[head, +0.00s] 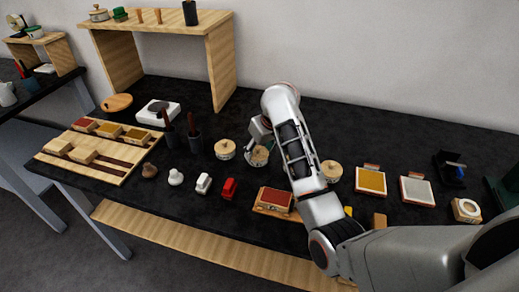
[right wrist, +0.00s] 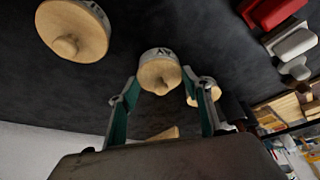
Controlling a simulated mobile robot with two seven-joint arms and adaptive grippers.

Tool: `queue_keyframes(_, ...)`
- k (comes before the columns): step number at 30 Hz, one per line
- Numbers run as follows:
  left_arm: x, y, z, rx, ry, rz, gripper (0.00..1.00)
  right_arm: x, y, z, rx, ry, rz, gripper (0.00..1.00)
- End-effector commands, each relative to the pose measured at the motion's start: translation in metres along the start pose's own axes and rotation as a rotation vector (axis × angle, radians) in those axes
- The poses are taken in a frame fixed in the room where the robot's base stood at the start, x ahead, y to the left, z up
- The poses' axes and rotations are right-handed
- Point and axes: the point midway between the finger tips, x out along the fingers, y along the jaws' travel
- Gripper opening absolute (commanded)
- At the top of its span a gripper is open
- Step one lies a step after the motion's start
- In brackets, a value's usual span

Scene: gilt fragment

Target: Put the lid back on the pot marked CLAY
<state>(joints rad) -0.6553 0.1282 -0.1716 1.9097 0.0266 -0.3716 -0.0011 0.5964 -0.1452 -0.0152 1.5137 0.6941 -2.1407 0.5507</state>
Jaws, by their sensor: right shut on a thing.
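My right gripper (head: 260,143) reaches down over the middle of the table in the head view. In the right wrist view its two fingers (right wrist: 162,88) are on either side of a round wooden lid (right wrist: 159,76) with a knob, and it is shut on this lid. Right behind the lid is a pale pot (right wrist: 157,52) whose visible letters read "AY". The same pot (head: 258,159) shows under the gripper in the head view. The lid lies in line with the pot's mouth; I cannot tell whether it touches the rim. My left gripper is out of view.
Lidded pots stand on both sides, one left (head: 225,150) and one right (head: 331,173). A wooden shelf (head: 224,65) stands behind at left.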

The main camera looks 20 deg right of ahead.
Motion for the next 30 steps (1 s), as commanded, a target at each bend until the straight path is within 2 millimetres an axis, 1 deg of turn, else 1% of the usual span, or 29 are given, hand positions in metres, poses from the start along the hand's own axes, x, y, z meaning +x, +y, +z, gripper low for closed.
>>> queue_keyframes(5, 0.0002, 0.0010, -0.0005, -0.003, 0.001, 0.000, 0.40, 0.0000, 0.0001, 0.0001, 0.000, 0.000, 0.000, 0.34)
queue_keyframes(6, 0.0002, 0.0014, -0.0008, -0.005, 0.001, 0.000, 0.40, 0.0000, 0.0001, 0.0000, 0.000, 0.000, 0.000, 0.54)
queue_keyframes(8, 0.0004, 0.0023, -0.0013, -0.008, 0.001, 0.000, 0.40, 0.0000, 0.0001, 0.0000, 0.000, 0.000, 0.000, 0.68)
queue_keyframes(15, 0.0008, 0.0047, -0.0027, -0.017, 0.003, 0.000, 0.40, 0.0000, 0.0001, 0.0000, 0.000, 0.000, 0.000, 0.68)
queue_keyframes(16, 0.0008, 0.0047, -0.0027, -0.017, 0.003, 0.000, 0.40, 0.0001, 0.0001, 0.0001, 0.000, 0.000, 0.000, 0.71)
queue_keyframes(18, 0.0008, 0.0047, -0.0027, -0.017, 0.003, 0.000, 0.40, 0.0001, 0.0001, 0.0001, 0.000, 0.000, 0.000, 0.85)
queue_keyframes(30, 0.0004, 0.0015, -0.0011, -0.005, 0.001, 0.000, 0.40, -0.0020, 0.0000, -0.0011, 0.000, 0.001, 0.000, 0.85)
